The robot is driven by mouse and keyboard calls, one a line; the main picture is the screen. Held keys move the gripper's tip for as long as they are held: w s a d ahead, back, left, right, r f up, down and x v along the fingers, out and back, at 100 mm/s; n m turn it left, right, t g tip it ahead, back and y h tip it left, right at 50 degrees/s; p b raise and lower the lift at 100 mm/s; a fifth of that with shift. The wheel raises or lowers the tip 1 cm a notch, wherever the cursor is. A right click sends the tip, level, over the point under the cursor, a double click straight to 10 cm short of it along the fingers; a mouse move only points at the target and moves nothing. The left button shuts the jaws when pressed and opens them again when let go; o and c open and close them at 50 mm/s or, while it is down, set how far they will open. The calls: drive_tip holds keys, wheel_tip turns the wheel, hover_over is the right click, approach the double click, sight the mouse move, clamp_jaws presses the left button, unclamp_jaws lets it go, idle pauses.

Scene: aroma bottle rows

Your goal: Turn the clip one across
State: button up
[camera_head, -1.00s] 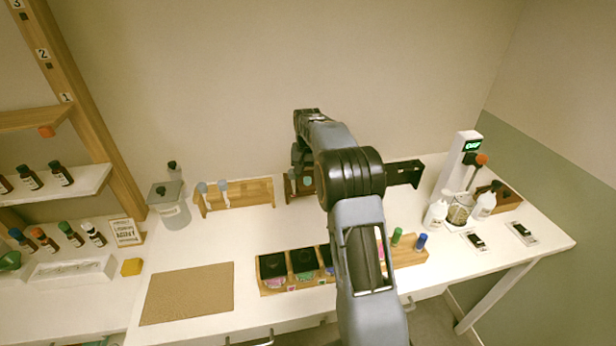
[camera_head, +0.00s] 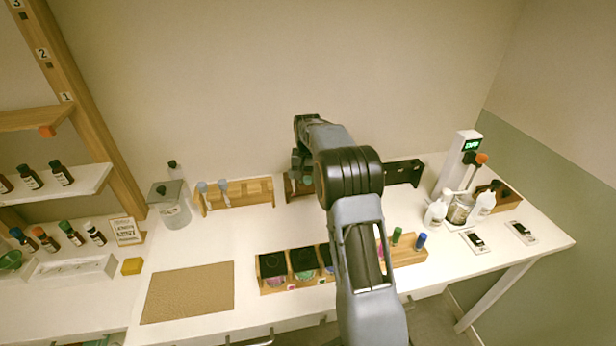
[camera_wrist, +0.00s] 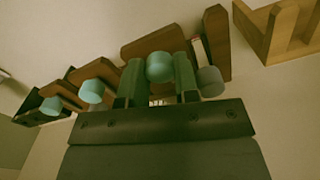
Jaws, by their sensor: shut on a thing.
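In the wrist view my gripper (camera_wrist: 158,88) has its two fingers closed on either side of a round teal-topped piece (camera_wrist: 160,67). This piece is in front of a brown notched wooden rack (camera_wrist: 150,45). More teal knobs (camera_wrist: 92,91) sit in the notches to the left, and a grey round end (camera_wrist: 209,81) is to the right. I cannot tell which part is the clip, nor whether the held piece still touches the rack. In the head view my arm hides most of this rack (camera_head: 292,188) and the fingertips.
A light wooden rack with pipettes (camera_head: 250,190) stands left of my gripper, a black holder (camera_head: 403,172) to the right. A box row with black compartments (camera_head: 272,264) lies in front. White bottles (camera_head: 436,214) stand at the right. The brown mat (camera_head: 188,292) is bare.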

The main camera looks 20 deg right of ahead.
drive_tip(key=shift+c, duration=0.7)
drive_tip(key=shift+n, duration=0.3)
drive_tip(key=n, duration=0.8)
drive_tip(key=shift+n+p, duration=0.3)
drive_tip(key=shift+p, duration=0.1)
drive_tip(key=n, duration=0.4)
drive_tip(key=shift+n, duration=2.2)
drive_tip(key=o, duration=0.9)
